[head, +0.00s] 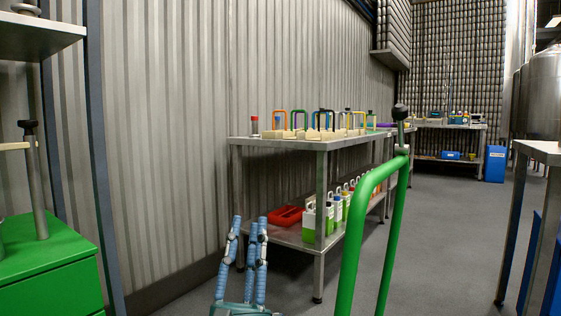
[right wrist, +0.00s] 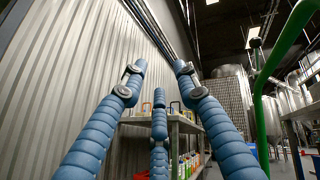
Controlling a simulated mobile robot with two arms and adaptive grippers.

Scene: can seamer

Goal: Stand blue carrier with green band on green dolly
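My right gripper (head: 250,228) is at the bottom of the head view, in front of the steel rack. In the right wrist view its blue segmented fingers (right wrist: 160,95) are spread apart with nothing between them. My left gripper is not in view. Several carriers with coloured hoop handles (head: 298,120) stand in a row on the rack's top shelf. They are small and overlap, so I cannot tell which is blue with a green band. A bent green tube handle (head: 351,225) rises at the front right. It may belong to the green dolly, whose deck I cannot see.
The steel rack (head: 318,146) runs along the corrugated wall. Its lower shelf holds a red tray (head: 286,216) and several bottles (head: 329,215). A green cabinet (head: 50,282) stands at left, a steel table (head: 540,150) at right. The grey floor (head: 440,235) between is clear.

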